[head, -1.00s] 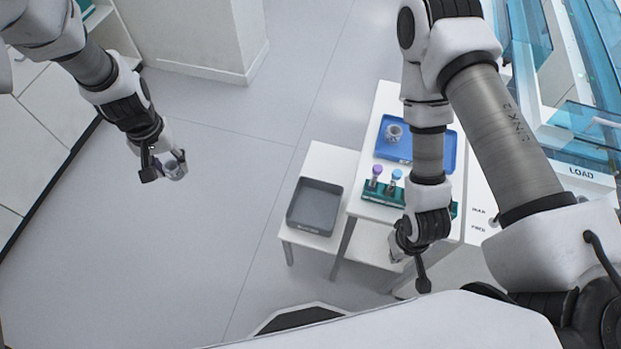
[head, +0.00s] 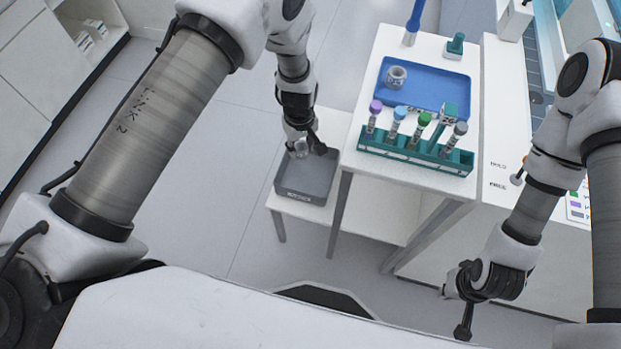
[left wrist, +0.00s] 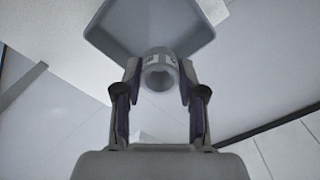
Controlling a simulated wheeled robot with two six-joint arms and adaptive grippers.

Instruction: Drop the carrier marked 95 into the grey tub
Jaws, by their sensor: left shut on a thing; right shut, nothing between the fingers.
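The grey tub (head: 306,187) stands on a low white stand left of the table, and it also shows in the left wrist view (left wrist: 190,45). My left gripper (head: 306,150) is shut on a small grey ring-shaped carrier (left wrist: 160,70), held above the tub's far part in the head view. The carrier's number cannot be read. A similar carrier (head: 396,77) sits on the blue tray (head: 432,97). My right gripper (head: 464,310) is shut and empty, low in front of the table.
A green rack (head: 417,157) on the white table (head: 372,180) holds several tubes with purple, blue, green and grey caps. A green item and a blue-handled tool (head: 412,25) stand at the back. Floor left of the tub is clear.

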